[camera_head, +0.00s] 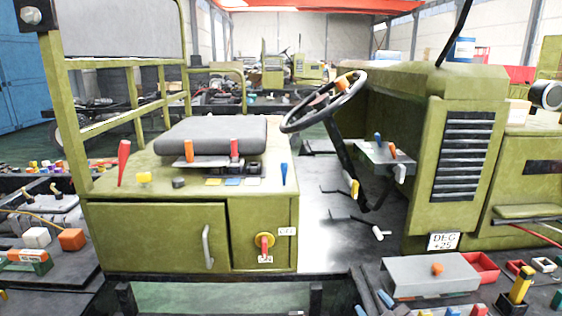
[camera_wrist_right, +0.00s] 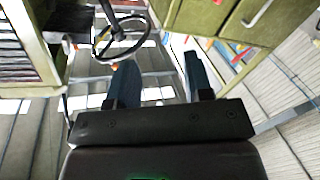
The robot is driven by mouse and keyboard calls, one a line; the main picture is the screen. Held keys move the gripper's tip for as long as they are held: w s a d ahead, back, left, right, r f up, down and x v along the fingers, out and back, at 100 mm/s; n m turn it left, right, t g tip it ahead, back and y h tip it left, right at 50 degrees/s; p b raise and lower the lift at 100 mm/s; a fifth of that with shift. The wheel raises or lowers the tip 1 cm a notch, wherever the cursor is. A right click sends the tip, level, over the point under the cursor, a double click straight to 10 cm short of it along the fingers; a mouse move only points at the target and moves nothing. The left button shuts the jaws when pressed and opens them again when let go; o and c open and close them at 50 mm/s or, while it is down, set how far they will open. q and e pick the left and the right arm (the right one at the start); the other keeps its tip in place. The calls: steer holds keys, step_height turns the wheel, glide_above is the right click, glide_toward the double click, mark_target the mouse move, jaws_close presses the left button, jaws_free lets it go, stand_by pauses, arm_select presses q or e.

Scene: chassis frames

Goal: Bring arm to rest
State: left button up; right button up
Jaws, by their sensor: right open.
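My right gripper (camera_wrist_right: 158,78) shows in the right wrist view, with its two dark blue fingers apart and nothing between them. The view past the fingers is tilted. It shows the steering wheel (camera_wrist_right: 118,38) and green cabinet fronts (camera_wrist_right: 255,22) beyond the gripper, with no contact visible. In the head view, dark bluish bars (camera_head: 366,292) stand at the bottom edge, and I cannot tell whether they are my fingers or loose parts. My left gripper is in neither view.
A green vehicle chassis fills the head view, with a grey seat (camera_head: 212,135), a steering wheel (camera_head: 325,102) and a grille (camera_head: 463,155). A grey box with an orange knob (camera_head: 425,277) stands front right. Cluttered benches lie left and right.

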steer(key=s+d+f+m+g+h, duration=0.2)
steer(key=s+d+f+m+g, duration=0.1)
steer(key=s+f, duration=0.8)
steer(key=s+d+f+m+g+h+b, duration=0.1)
steer(key=s+d+f+m, duration=0.3)
steer(key=s+f, duration=0.7)
steer(key=shift+s+d+g+h, duration=0.7)
steer(key=shift+s+g+h, duration=0.2)
